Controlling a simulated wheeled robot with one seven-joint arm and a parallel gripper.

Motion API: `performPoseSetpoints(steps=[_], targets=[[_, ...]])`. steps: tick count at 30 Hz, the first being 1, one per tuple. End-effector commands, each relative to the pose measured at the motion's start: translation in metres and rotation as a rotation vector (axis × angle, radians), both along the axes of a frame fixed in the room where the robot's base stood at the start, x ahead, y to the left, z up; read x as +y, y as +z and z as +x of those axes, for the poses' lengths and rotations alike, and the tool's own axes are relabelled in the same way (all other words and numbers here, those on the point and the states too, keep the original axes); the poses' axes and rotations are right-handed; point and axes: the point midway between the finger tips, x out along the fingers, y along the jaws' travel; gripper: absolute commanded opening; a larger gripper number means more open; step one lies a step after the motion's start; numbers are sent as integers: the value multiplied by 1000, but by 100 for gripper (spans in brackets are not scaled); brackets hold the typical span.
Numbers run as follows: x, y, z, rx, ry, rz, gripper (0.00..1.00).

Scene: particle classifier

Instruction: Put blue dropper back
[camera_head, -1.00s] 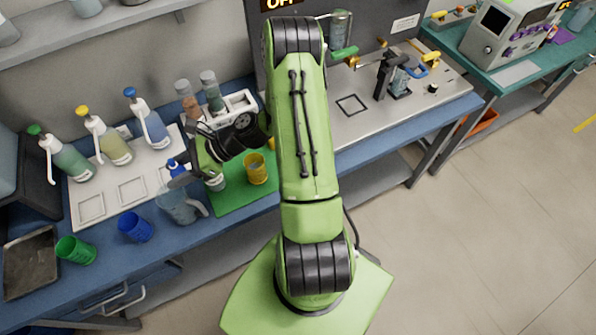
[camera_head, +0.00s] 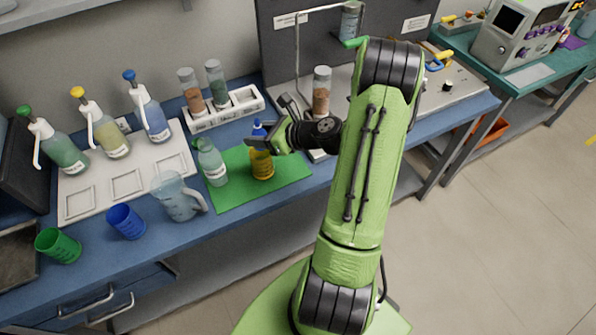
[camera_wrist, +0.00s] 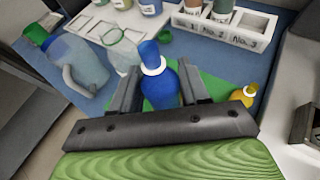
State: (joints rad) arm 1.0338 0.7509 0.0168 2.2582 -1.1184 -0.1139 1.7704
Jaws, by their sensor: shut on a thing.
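The blue dropper (camera_wrist: 160,86) is upright between the fingers of my gripper (camera_wrist: 161,97) in the wrist view, with a white ring below its blue bulb. My gripper is shut on the dropper. A small yellow object with a white ring (camera_wrist: 244,95), like another dropper, is right of my gripper in the wrist view.
A pitcher (camera_head: 177,199), blue cup (camera_head: 126,222) and green cup (camera_head: 58,245) stand left. A white rack (camera_head: 246,99) with vials is behind. The mat's front right is clear.

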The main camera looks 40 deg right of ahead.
Motion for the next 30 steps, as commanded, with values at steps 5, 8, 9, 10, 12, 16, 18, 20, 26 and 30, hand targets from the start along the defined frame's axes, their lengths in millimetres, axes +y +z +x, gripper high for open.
performPoseSetpoints(steps=[5,8,9,10,12,16,18,20,26,30], targets=[[-50,-25,-11,-6,-180,-5,14],[-71,-29,-17,-10,-260,-3,14],[-78,-29,-20,-11,-286,-3,14],[-82,-30,-22,-13,-302,-1,14],[-90,-30,-25,-16,-334,0,14],[-99,-31,-28,-19,-368,2,14],[-100,-39,-29,-18,-373,4,14],[-100,-51,-29,-16,-374,7,14],[-99,-87,-29,-18,-371,5,14],[-100,-96,-28,-19,-371,3,14]])
